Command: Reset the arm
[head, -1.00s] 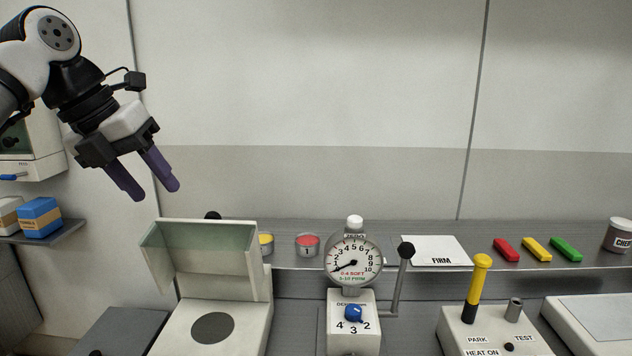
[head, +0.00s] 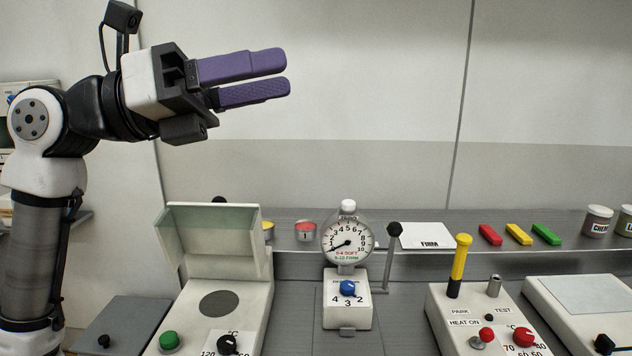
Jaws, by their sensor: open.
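My gripper (head: 288,74) is in the upper left of the head view, raised well above the bench. Its two purple fingers point right and are nearly level, with a gap between them and nothing held. My arm comes up along the left edge of the view and bends at a white and black joint. The gripper touches nothing.
Below stand a white box with a raised lid (head: 212,235), a dial gauge (head: 347,243) with a lever (head: 393,250), and a panel with a yellow handle (head: 460,260). Red, yellow and green bars (head: 519,234) lie on the shelf. The air right of my gripper is clear.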

